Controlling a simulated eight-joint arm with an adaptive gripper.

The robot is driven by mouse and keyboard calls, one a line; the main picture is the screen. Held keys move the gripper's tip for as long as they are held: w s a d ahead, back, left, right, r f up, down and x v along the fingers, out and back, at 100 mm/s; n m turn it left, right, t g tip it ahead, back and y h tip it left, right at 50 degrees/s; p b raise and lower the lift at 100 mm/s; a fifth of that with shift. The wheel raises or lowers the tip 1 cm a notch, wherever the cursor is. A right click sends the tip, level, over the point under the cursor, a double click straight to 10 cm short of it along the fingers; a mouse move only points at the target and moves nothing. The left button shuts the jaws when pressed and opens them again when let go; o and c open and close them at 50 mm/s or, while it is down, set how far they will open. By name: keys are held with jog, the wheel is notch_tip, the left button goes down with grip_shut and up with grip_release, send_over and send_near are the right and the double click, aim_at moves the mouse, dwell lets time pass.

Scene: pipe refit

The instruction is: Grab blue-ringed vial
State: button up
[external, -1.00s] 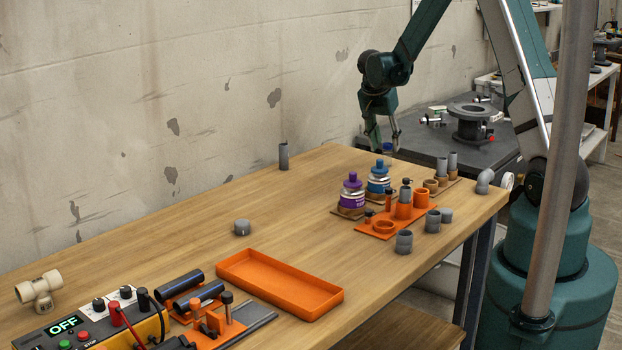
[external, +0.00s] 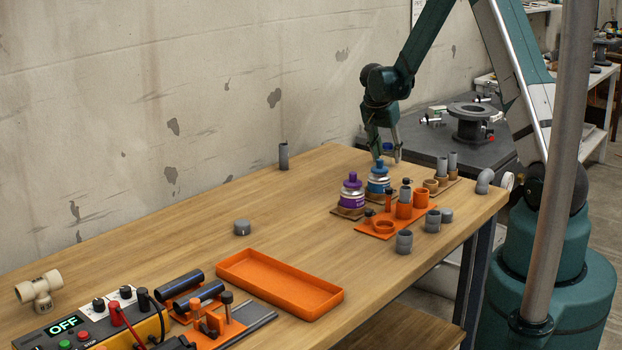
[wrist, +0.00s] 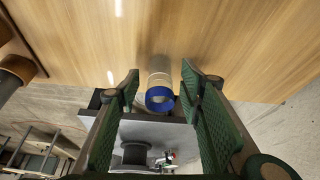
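The blue-ringed vial (wrist: 159,82) shows in the wrist view as a pale cylinder with a blue ring around its near, open end. It is between the two fingers of my gripper (wrist: 162,98), with a gap on both sides. My gripper is open and I see no finger touching the vial. In the external view my gripper (external: 387,156) points down at the far side of the table, behind the blue-capped bottle (external: 379,182). A small blue patch of the vial (external: 388,147) shows between the fingers; its lower part is hidden there.
A purple-capped bottle (external: 351,196) stands beside the blue-capped one. An orange holder (external: 378,233) and several grey pipe pieces stand in front. A grey pipe (external: 283,156) stands at the back edge. An orange tray (external: 282,286) lies nearer; the table's middle is largely clear.

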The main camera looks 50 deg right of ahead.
jog(key=shift+c, duration=0.7)
jog(key=c, duration=0.8)
jog(key=shift+r, duration=0.1)
jog(key=shift+r+p, duration=0.9)
jog(key=shift+r, duration=4)
